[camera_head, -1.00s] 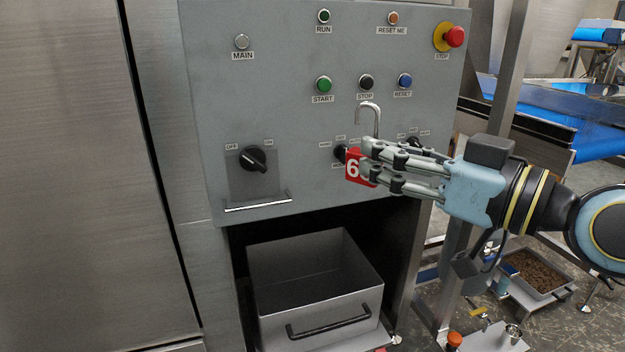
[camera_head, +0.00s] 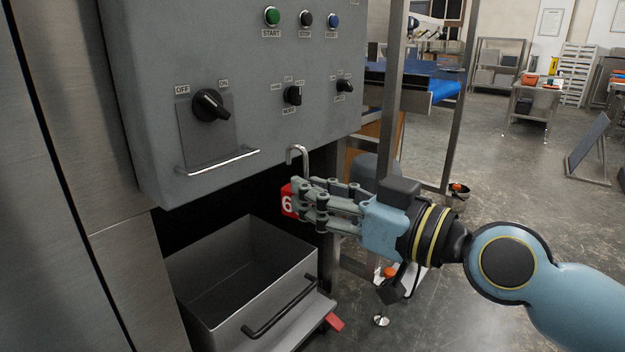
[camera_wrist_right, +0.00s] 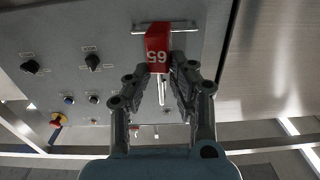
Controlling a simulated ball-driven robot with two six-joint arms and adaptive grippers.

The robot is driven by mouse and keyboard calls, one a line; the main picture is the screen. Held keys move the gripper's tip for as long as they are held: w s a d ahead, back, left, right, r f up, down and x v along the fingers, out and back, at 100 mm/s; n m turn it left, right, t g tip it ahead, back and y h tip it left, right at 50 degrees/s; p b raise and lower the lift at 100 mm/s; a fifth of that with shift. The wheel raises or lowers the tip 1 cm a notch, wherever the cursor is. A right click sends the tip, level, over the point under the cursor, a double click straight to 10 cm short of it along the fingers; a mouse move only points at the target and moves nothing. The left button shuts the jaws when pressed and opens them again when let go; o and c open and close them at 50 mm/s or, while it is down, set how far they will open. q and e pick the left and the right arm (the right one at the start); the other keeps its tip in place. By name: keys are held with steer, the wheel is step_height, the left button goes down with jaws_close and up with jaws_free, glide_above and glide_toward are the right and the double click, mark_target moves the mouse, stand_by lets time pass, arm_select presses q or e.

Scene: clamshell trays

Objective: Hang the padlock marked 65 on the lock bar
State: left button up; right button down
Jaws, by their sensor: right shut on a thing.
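The red padlock (camera_head: 288,201) is held in my right gripper (camera_head: 308,203). Its steel shackle (camera_head: 298,156) sticks up above the fingers in the head view. In the right wrist view the padlock (camera_wrist_right: 158,48) shows the number 65 between the fingers (camera_wrist_right: 160,75). The lock bar (camera_head: 218,160) is a silver rail low on the grey control panel, below the main OFF/ON switch. In the head view the padlock is to the right of the bar and apart from it. In the wrist view the bar (camera_wrist_right: 165,28) shows behind the padlock. My left gripper is not in view.
The grey panel (camera_head: 240,70) carries a rotary switch (camera_head: 211,105) above the bar and smaller knobs to its right. An open metal bin (camera_head: 250,325) with a handle stands below the panel. Open floor lies to the right.

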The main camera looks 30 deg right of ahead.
steer(key=shift+w+a+f, duration=0.15)
steer(key=shift+w+f, duration=0.4)
steer(key=shift+w, duration=0.2)
steer(key=shift+x, duration=0.8)
arm_select(q)
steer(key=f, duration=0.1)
steer(key=b, duration=0.1)
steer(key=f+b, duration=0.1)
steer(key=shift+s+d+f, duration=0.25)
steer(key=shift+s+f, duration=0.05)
arm_select(e)
steer(key=w+a+f, duration=0.3)
steer(key=w, duration=0.7)
steer(key=shift+a, duration=0.3)
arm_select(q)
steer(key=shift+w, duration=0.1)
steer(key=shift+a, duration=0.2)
